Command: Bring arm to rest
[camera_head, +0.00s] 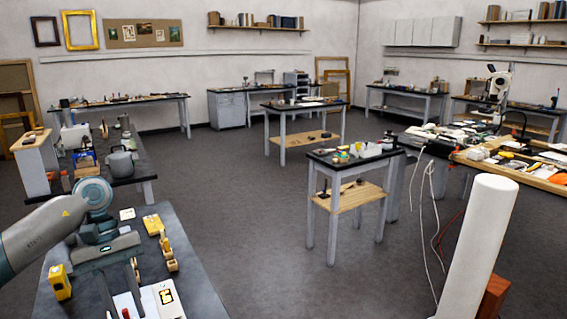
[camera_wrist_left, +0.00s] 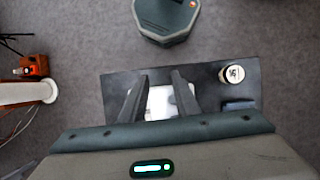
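My left arm comes in from the left in the head view. Its gripper (camera_head: 124,296) points down over the dark near table (camera_head: 200,262). The two fingers stand apart, and I see nothing held between them. The left wrist view also shows the gripper (camera_wrist_left: 161,78) open, with a white object (camera_wrist_left: 160,101) on the dark tabletop beyond the fingers. I cannot tell the height of the fingertips above the table. My right gripper is in neither view.
Yellow pieces (camera_head: 153,225), a yellow device (camera_head: 59,282) and a white item with a yellow label (camera_head: 166,298) lie near the gripper. A white cylinder (camera_head: 480,240) stands at right beside a reddish-brown block (camera_head: 494,297). A small table (camera_head: 352,160) stands mid-room. Open floor (camera_head: 260,235) lies between.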

